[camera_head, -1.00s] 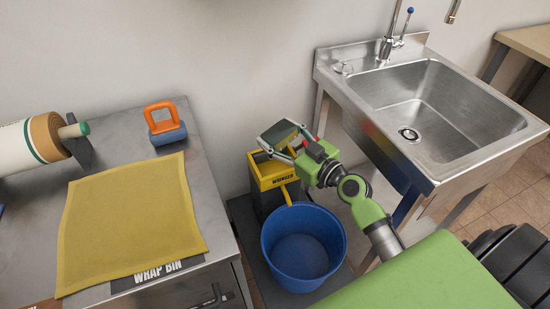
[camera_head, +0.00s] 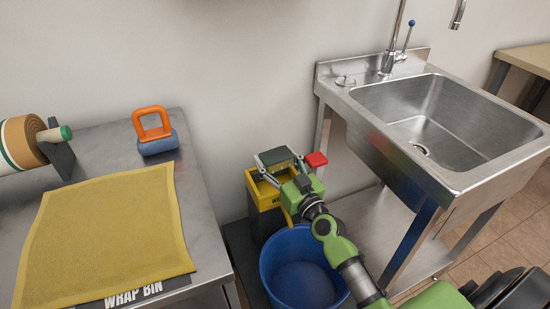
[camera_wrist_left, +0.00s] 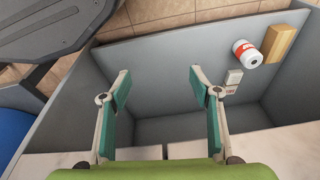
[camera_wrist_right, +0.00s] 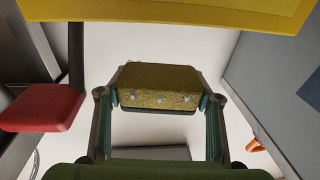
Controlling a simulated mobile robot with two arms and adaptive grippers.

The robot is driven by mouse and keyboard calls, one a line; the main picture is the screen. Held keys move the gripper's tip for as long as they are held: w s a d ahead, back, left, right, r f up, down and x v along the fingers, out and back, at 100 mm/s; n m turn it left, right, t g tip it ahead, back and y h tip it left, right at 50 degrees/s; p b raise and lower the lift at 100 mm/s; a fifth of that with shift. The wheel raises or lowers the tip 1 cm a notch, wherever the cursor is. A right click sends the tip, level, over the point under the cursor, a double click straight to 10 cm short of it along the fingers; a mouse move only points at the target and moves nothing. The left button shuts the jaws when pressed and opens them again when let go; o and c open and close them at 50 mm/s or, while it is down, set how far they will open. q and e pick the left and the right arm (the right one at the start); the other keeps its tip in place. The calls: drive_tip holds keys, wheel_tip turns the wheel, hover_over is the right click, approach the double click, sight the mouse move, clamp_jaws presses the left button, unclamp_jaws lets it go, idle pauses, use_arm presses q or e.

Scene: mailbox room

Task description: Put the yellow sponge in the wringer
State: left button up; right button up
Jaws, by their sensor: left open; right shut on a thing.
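My right gripper (camera_wrist_right: 160,100) is shut on the yellow sponge (camera_wrist_right: 160,80). The sponge is a thick, rough-sided block between its two fingertips in the right wrist view. In the head view the sponge (camera_head: 277,155) is small and looks dull olive, at the far end of my right gripper (camera_head: 279,163). The yellow wringer (camera_head: 264,197) stands behind the blue bucket, and the gripper overlaps its back edge in the picture. I cannot tell the height of the sponge over it. A yellow edge of the wringer (camera_wrist_right: 160,12) crosses the top of the right wrist view. My left gripper (camera_wrist_left: 161,92) is open and empty.
The blue bucket (camera_head: 268,268) stands in front of the wringer. A red pad (camera_head: 316,159) is just right of the gripper. A steel sink (camera_head: 375,130) stands to the right. At left, a table holds a yellow cloth (camera_head: 105,240) and an orange-handled blue tool (camera_head: 157,145).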

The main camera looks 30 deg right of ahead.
drive_tip(key=shift+f+b, duration=0.45)
drive_tip(key=shift+f, duration=0.15)
drive_tip(key=shift+f+b, duration=1.15)
drive_tip(key=shift+f, duration=0.05)
drive_tip(key=shift+s+f+b, duration=0.1)
drive_tip(key=shift+f+b, duration=0.85)
use_arm(q)
wheel_tip(320, 180, up, 13)
drive_tip(key=w+t, duration=0.1)
drive_tip(key=shift+w+a+r, duration=0.15)
drive_tip(key=shift+a, duration=0.05)
use_arm(e)
drive_tip(key=shift+f, duration=0.15)
drive_tip(key=o, duration=1.1)
